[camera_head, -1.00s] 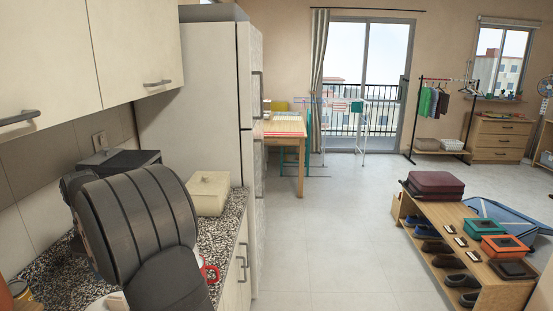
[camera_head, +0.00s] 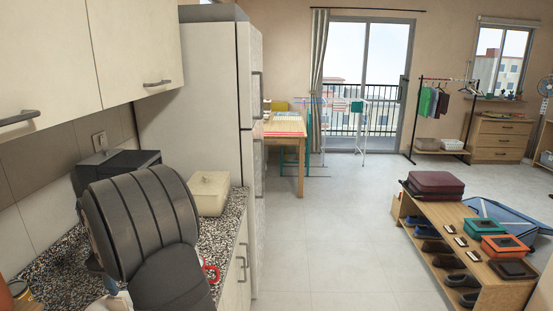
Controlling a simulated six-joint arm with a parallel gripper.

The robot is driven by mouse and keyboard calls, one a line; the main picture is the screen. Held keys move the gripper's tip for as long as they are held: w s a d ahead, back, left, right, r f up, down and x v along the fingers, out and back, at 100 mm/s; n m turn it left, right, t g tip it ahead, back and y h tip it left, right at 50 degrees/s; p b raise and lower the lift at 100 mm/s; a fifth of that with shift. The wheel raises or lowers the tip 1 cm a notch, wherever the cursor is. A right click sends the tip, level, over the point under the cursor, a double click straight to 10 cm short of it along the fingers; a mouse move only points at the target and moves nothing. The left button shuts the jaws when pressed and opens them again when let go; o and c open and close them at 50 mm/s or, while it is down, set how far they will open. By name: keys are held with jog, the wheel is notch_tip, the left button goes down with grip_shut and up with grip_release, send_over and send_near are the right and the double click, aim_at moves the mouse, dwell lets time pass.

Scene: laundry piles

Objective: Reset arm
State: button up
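My arm is the dark grey ribbed shape that fills the lower left of the head view, above the speckled counter (camera_head: 50,262). My gripper is not visible; no fingertips show, so its state and anything in it are hidden. The arm covers part of the counter. A red ring-shaped thing (camera_head: 212,272) shows just right of the arm, partly hidden behind it. A pale thing also shows under the arm at the bottom edge, too covered to name.
A cream lidded box (camera_head: 208,194) and a dark box-shaped appliance (camera_head: 128,160) stand on the counter behind the arm. Cream wall cupboards (camera_head: 120,45) hang above. A tall fridge (camera_head: 195,90) stands beyond. A shoe bench (camera_head: 440,211) is at right. The middle floor is clear.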

jog(key=w+d+r, duration=0.3)
jog(key=d+r, duration=0.3)
jog(key=d, duration=0.4)
jog(key=s+d+r, duration=0.4)
jog(key=s+d, duration=0.1)
jog(key=s, duration=0.2)
notch_tip(320, 180, down, 9)
notch_tip(320, 180, up, 6)
jog(key=shift+a+r, duration=0.2)
jog(key=shift+r, duration=0.05)
